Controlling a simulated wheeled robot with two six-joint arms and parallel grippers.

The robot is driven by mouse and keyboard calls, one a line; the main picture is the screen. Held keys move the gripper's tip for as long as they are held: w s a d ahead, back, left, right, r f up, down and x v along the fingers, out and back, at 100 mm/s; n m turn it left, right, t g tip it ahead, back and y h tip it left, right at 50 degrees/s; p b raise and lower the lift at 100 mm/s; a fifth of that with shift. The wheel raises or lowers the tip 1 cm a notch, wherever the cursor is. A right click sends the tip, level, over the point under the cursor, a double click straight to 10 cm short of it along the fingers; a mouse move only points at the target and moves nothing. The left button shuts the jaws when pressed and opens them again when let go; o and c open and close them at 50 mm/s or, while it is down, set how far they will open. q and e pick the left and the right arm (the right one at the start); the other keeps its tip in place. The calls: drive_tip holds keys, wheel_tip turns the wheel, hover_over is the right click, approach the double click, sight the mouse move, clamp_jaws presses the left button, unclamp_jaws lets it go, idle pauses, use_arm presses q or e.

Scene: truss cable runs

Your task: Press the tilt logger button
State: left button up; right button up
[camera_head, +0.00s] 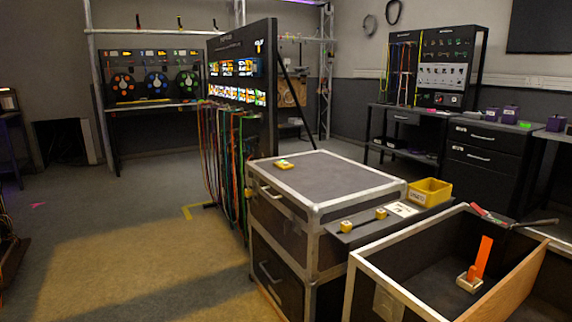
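No label I can read names the tilt logger, and no button can be made out for certain. A small yellow device (284,164) lies on the dark top of the metal-edged flight case (330,182); its details are too small to tell. An upright orange piece on a pale base (475,267) stands inside the open crate (432,241) at the right. Neither of my grippers shows in the head view.
Two yellow blocks (346,227) sit on a ledge by the case, near a yellow bin (429,191). A red-handled tool (510,220) lies across the crate's rim. Cables hang from a dark panel (240,90) behind. Open floor (130,245) lies left.

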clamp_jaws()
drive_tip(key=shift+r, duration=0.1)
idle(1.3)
